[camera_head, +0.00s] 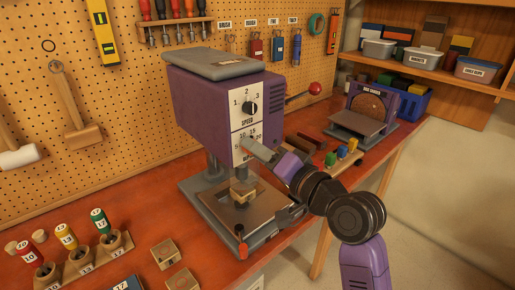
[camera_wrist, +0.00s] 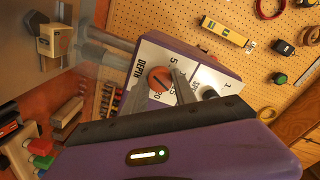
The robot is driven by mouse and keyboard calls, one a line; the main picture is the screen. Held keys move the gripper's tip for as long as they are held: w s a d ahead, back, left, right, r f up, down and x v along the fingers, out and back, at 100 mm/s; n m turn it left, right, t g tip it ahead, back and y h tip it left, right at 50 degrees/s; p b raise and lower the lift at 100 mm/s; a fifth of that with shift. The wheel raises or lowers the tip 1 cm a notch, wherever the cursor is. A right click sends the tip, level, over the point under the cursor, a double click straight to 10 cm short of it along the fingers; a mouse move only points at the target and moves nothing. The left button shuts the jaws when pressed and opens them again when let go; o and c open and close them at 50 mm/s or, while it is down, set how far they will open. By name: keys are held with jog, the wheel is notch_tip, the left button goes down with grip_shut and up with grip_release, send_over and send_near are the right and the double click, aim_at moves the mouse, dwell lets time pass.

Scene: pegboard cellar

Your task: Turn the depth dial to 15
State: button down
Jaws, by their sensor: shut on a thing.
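The purple drill press (camera_head: 205,108) stands on the bench, with a white label panel (camera_head: 246,125) on its front. The depth dial (camera_wrist: 160,79) is a round orange-red knob in the wrist view, with the word DEPTH and numbers around it. Its dark line runs slantwise; I cannot tell which number it points to. My gripper (camera_head: 252,148) reaches the lower panel from the right and covers the dial in the head view. In the wrist view a grey finger stands against the dial's right side. My gripper is shut on the dial.
A black speed knob (camera_head: 249,107) sits just above. A wooden block (camera_head: 243,190) lies on the press table below. A red-balled lever (camera_head: 315,89) sticks out at right. The disc sander (camera_head: 372,107) and coloured small pieces (camera_head: 342,152) stand further right.

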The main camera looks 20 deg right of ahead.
jog(key=c, duration=1)
grip_release()
jog(key=b+v, duration=0.1)
jog(key=v, duration=0.6)
jog(key=shift+s+d+b, duration=0.2)
jog(key=shift+s+b, duration=0.1)
jog(key=shift+s, duration=0.05)
